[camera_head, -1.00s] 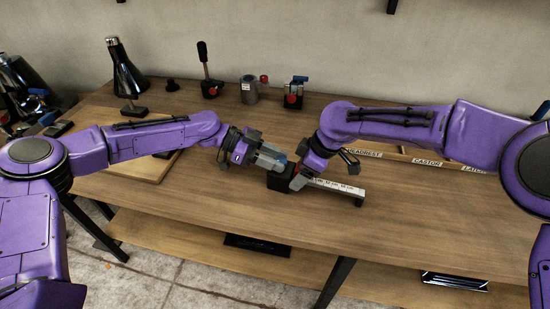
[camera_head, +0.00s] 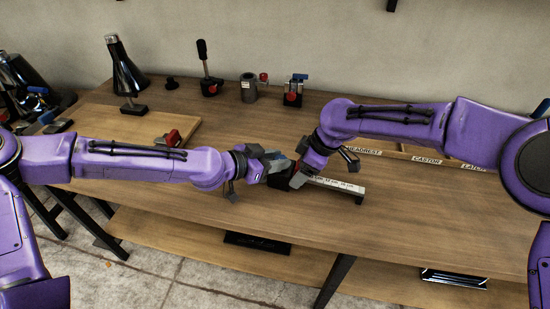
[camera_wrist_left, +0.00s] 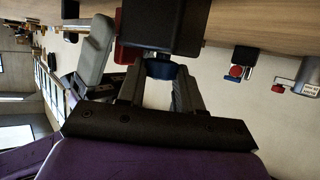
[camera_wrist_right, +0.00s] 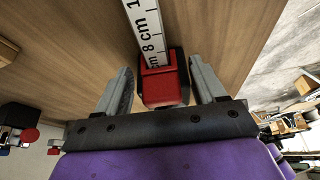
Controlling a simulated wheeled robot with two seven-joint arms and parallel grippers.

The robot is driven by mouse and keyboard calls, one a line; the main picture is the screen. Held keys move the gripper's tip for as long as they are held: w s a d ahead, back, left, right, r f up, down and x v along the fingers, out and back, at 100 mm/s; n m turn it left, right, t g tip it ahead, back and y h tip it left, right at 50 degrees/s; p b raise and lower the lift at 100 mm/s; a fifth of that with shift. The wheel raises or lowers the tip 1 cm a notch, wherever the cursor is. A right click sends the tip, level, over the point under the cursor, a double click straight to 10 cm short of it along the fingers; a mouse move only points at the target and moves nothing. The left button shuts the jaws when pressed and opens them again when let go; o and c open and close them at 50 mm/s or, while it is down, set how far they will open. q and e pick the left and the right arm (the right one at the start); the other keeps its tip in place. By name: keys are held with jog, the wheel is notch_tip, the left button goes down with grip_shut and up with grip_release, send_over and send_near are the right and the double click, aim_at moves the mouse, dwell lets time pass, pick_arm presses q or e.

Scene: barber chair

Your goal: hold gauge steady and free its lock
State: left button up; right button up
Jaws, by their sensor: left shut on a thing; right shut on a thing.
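The gauge is a white scale with cm marks (camera_head: 338,186) on the bench, joined to a black block (camera_head: 279,181) at its left end. The scale also shows in the right wrist view (camera_wrist_right: 146,30), ending at a red part (camera_wrist_right: 160,84) with black sides. My right gripper (camera_head: 299,178) is shut on this red part from above. My left gripper (camera_head: 272,166) comes from the left and is shut on a dark blue lock lever (camera_wrist_left: 162,70) beside the black block (camera_wrist_left: 178,24). The fingers partly hide the lever in the head view.
A labelled wooden tray (camera_head: 405,160) lies behind my right arm. A red-and-black fixture (camera_head: 170,137) sits on a wooden board at the left. A lever stand (camera_head: 209,85), grey cylinder (camera_head: 249,90) and blue-topped clamp (camera_head: 294,92) stand at the back. The front right bench is clear.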

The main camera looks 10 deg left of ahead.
pick_arm(q)
jog(key=shift+s+d+n+t+y, duration=0.15)
jog(key=shift+d+n+t+y, duration=0.1)
jog(key=shift+n+t+y, duration=0.6)
pick_arm(e)
jog(key=shift+s+a, duration=0.1)
jog(key=shift+a, duration=0.05)
pick_arm(q)
jog(key=shift+n+y, duration=0.25)
jog(key=shift+n, duration=0.1)
jog(key=shift+a+n+y, duration=0.1)
jog(key=shift+n+y, duration=0.2)
jog(key=shift+y, duration=0.1)
jog(key=o, duration=1)
jog(key=shift+o, duration=0.2)
